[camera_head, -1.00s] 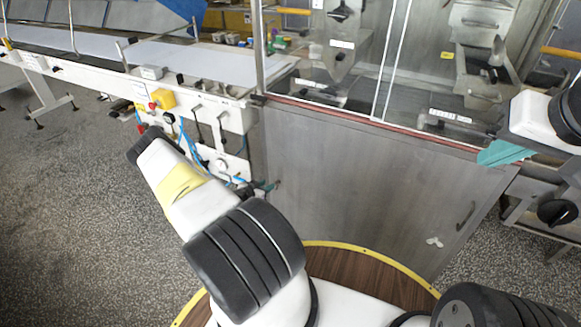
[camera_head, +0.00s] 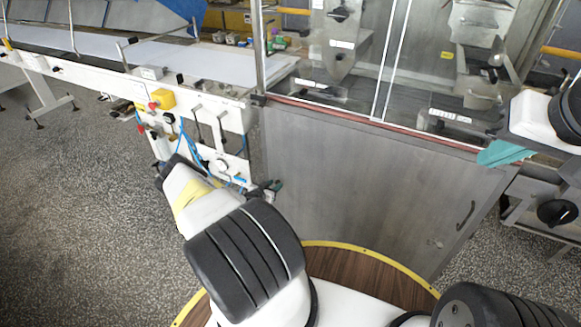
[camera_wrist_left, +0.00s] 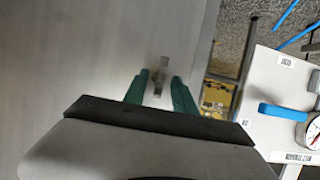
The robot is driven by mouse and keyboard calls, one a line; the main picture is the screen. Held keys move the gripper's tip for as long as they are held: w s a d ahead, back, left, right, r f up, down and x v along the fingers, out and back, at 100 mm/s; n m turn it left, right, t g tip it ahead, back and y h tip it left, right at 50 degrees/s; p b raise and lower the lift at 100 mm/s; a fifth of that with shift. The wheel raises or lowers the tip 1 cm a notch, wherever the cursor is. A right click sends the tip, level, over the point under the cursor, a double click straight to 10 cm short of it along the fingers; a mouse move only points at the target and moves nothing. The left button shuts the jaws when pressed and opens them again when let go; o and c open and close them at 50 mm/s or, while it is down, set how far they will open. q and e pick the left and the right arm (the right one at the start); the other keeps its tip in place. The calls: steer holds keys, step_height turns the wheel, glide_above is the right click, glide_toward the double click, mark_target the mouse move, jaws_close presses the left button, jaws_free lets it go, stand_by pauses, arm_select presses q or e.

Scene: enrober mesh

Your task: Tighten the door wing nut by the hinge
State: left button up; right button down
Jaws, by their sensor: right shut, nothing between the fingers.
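The grey metal door (camera_head: 365,190) of the cabinet is closed. In the left wrist view a small metal wing nut (camera_wrist_left: 158,76) stands on the door's grey face, with its wings lengthwise to my fingers. My left gripper (camera_wrist_left: 160,82) is open, with one green finger on each side of the nut; I cannot tell whether they touch it. In the head view my left gripper (camera_head: 272,189) is at the door's left edge, and the nut is too small or hidden there. My right gripper (camera_head: 505,153) is shut and empty, in front of the cabinet's upper right.
A door handle (camera_head: 465,215) and a small fitting (camera_head: 436,243) are at the door's right side. Left of the door is a white machine frame (camera_head: 215,110) with knobs, blue hoses and a gauge (camera_wrist_left: 312,132). Clear windows are above.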

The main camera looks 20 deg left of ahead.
arm_select(q)
jaws_close()
steer(key=shift+d+m+y, duration=0.25)
steer(key=shift+m+y, duration=0.35)
steer(key=shift+m, duration=0.4)
steer(key=shift+d+f+m+t+y, duration=0.1)
steer(key=shift+m+t+y, duration=0.3)
steer(key=shift+m+y, duration=0.65)
steer(key=shift+d+f+m+t+y, duration=0.15)
steer(key=shift+m+t+y, duration=0.25)
steer(key=shift+m, duration=1.15)
steer(key=shift+d+f+m+t+y, duration=0.1)
steer(key=shift+m+t+y, duration=0.3)
steer(key=shift+m+y, duration=0.65)
steer(key=shift+f+m+t, duration=0.2)
steer(key=shift+m+t, duration=0.5)
steer(key=shift+m, duration=1.55)
